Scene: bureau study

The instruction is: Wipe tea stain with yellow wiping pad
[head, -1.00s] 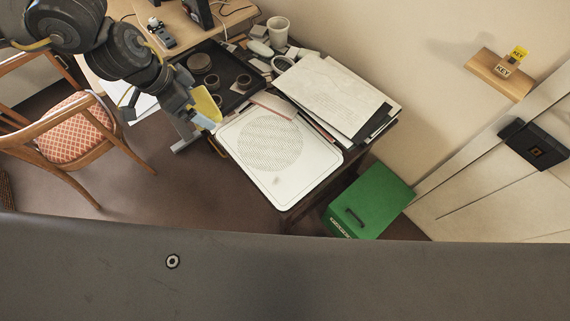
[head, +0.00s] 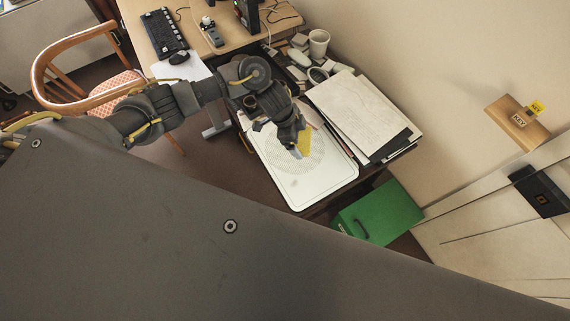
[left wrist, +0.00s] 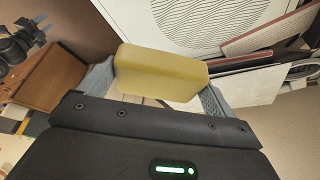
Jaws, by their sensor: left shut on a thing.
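My left gripper (head: 300,152) is shut on the yellow wiping pad (head: 304,139). In the left wrist view the pad (left wrist: 160,72) sits between the two grey fingers. In the head view the pad is over the white board (head: 297,198), which has a round dotted pattern. I cannot tell whether the pad touches it. A faint mark (head: 294,182) on the board, below the pattern, may be the tea stain. My right gripper (left wrist: 38,28) seems to show small at the upper left of the left wrist view, too small to read its jaws.
Papers and folders (head: 350,108) lie right of the board. A white cup (head: 318,42) and small items stand behind. A green box (head: 385,212) is below the desk's right side. A wooden chair (head: 75,72) and keyboard (head: 164,34) are to the left.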

